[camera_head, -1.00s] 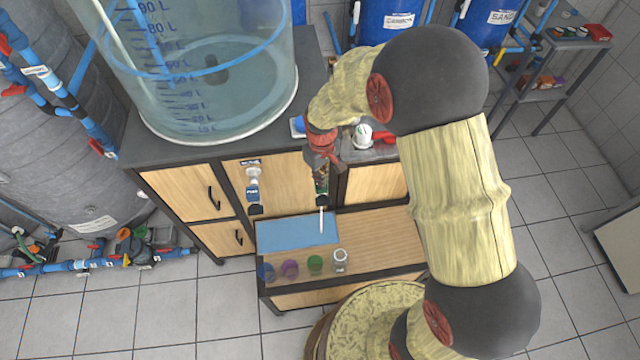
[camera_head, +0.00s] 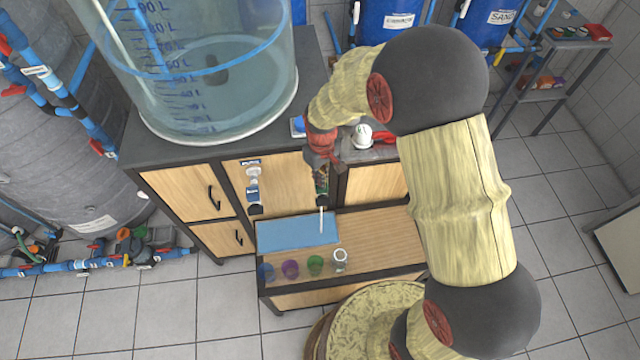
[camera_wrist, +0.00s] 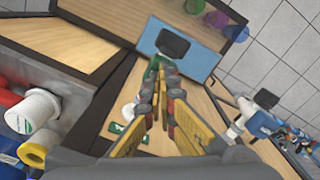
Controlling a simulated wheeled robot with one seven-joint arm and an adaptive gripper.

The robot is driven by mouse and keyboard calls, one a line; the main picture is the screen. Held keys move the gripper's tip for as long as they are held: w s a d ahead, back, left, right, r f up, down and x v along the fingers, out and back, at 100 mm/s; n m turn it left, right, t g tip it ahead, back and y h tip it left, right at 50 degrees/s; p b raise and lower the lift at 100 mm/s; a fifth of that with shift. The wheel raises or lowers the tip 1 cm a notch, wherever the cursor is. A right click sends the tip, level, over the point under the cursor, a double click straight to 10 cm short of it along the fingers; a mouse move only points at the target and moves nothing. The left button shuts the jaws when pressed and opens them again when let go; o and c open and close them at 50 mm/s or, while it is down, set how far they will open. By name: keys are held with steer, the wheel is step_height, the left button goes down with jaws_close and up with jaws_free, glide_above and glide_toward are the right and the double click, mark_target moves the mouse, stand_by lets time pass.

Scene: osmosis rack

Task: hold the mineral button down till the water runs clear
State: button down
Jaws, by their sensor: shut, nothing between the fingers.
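My gripper (camera_head: 322,186) is shut and empty at the front of the cabinet. In the wrist view its closed fingertips (camera_wrist: 163,66) point toward a green part just behind a black spout (camera_wrist: 173,44). The mineral button cannot be made out; the fingers cover that spot, and I cannot tell whether they touch it. A whitish stream of water (camera_head: 321,221) falls from the spout (camera_head: 321,201) toward the blue tray (camera_head: 285,234). It looks white and cloudy, not clear.
A second dispenser with a blue label (camera_head: 253,192) is left of my gripper. Blue (camera_head: 266,272), purple (camera_head: 290,268) and green (camera_head: 315,264) cups and a clear glass (camera_head: 340,260) stand along the shelf's front edge. A large clear water tank (camera_head: 235,100) stands on the counter.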

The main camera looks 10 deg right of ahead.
step_height(320, 180, up, 6)
steer(key=p, duration=0.4)
steer(key=shift+r, duration=0.15)
steer(key=shift+f, duration=0.2)
steer(key=shift+s, duration=0.2)
steer(key=s+d+r+m+t+b, duration=0.2)
steer(key=s+d+r+b, duration=0.3)
steer(key=s, duration=0.5)
steer(key=s+d+r+m+t+b, duration=0.3)
steer(key=s+d+r+m+b, duration=0.1)
steer(key=s+r+b, duration=0.4)
steer(key=s+d+r, duration=0.1)
steer(key=s+r, duration=0.1)
steer(key=s, duration=0.1)
steer(key=shift+d+r+t+b, duration=0.15)
steer(key=shift+r+t+b, duration=0.15)
steer(key=shift+r+b, duration=0.1)
